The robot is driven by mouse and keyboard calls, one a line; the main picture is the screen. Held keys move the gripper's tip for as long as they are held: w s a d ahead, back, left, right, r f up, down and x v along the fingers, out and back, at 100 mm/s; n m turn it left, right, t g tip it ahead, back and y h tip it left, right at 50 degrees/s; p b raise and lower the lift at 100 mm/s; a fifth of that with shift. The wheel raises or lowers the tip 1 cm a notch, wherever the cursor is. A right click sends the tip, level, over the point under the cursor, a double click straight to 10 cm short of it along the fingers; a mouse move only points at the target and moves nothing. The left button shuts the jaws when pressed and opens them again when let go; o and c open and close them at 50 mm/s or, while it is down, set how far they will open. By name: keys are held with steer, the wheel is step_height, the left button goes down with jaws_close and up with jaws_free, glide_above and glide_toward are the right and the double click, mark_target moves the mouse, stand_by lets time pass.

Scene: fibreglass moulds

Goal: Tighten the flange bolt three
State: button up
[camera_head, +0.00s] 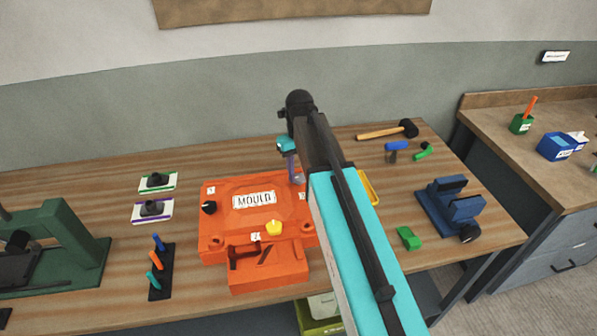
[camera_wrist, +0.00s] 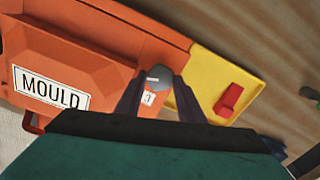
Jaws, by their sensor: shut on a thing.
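The orange mould (camera_head: 225,225) with its MOULD plate lies on the wooden bench; it also fills the left of the wrist view (camera_wrist: 110,50). A grey bolt head (camera_wrist: 158,78) sits at the mould's edge, above a small white label (camera_wrist: 149,98) whose number is hard to read. My gripper (camera_wrist: 159,80) has its two dark fingers on either side of this bolt head, shut on it. In the head view my gripper (camera_head: 296,174) reaches down at the mould's right back corner, and my arm hides the bolt.
A yellow tray (camera_wrist: 210,63) with a red piece (camera_wrist: 229,98) adjoins the mould beside the bolt. A mallet (camera_head: 380,133), a blue vice (camera_head: 452,205) and a green block (camera_head: 408,238) lie to the right. A dark rack (camera_head: 160,285) and a green press (camera_head: 75,240) stand left.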

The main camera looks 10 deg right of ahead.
mark_target(300, 175)
steer(key=shift+m, duration=0.7)
steer(key=o, duration=1)
steer(key=shift+o, duration=0.2)
steer(key=shift+r, duration=0.1)
steer(key=shift+d+r+p, duration=0.1)
steer(key=shift+r+p, duration=2.45)
steer(key=shift+r, duration=1.4)
